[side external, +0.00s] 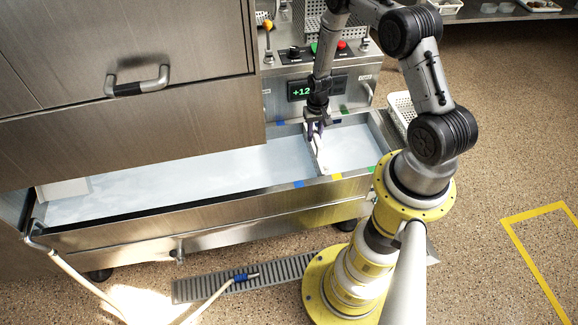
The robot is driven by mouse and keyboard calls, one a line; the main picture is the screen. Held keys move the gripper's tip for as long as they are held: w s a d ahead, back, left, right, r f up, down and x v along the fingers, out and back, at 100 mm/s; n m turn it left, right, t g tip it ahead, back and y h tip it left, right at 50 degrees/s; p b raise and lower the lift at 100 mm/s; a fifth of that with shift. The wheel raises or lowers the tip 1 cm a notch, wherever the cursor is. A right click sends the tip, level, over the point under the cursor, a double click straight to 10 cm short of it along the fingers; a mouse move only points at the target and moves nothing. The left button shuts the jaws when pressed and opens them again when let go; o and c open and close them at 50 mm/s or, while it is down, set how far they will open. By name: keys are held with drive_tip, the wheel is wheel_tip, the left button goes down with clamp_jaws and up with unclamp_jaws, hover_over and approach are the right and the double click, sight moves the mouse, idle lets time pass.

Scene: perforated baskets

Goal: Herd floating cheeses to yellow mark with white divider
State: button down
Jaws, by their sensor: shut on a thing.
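My gripper (316,126) is shut on the top of the white divider (321,160). The divider stands across a long steel trough (215,208) of pale, whitish liquid, toward its right end. The yellow mark (337,177) is on the trough's near rim, just right of the divider's near end. A blue mark (299,184) lies left of it and a green mark (371,169) right of it. No separate cheeses can be made out. A pale block (64,190) shows at the trough's far left; I cannot tell what it is.
A steel cabinet (125,60) overhangs the trough's back left. A control panel (316,88) with a green display stands behind the right end. A white perforated basket (402,113) sits right of the trough. A hose (75,278) and a floor drain (200,288) lie in front.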

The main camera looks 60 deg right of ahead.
drive_tip(key=shift+s+d, duration=0.1)
drive_tip(key=shift+d, duration=0.1)
drive_tip(key=shift+s+d, duration=0.9)
drive_tip(key=shift+d, duration=0.05)
drive_tip(key=shift+s+d, duration=0.15)
drive_tip(key=shift+s, duration=0.05)
idle(0.6)
drive_tip(key=shift+s+d, duration=0.15)
drive_tip(key=shift+d, duration=0.05)
drive_tip(key=shift+f, duration=0.25)
idle(0.9)
drive_tip(key=c, duration=0.6)
unclamp_jaws()
drive_tip(key=shift+s+a, duration=0.1)
wheel_tip(320, 180, up, 9)
idle(0.4)
